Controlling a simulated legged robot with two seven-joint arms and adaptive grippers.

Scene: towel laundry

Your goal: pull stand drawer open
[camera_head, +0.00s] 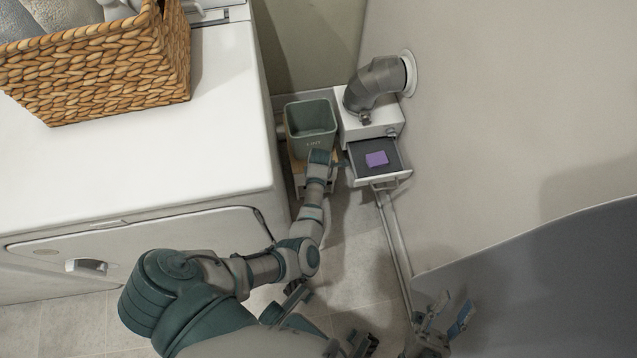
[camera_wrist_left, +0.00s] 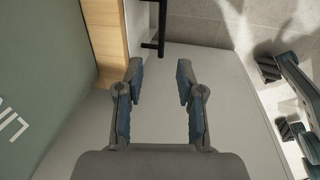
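A small stand with a light wood top (camera_head: 298,160) and a pale front is under the lint bin, partly hidden by my left arm. In the left wrist view, its wood edge (camera_wrist_left: 107,42) borders a white panel (camera_wrist_left: 225,75) with a dark bar handle (camera_wrist_left: 157,28). My left gripper (camera_wrist_left: 160,70) is open and empty, its fingertips just short of the handle; contact is not visible. A white unit's drawer (camera_head: 395,178) is pulled out, with a purple block (camera_head: 377,159) inside. My right gripper (camera_head: 453,305) is open and empty, low at right.
The grey-green lint bin (camera_head: 311,118) stands left of the white unit (camera_head: 372,127), which has a grey duct (camera_head: 374,82) above it. A white washer-like machine (camera_head: 130,150) with a wicker basket (camera_head: 110,65) fills the left. Tiled floor (camera_head: 355,245) is partly open.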

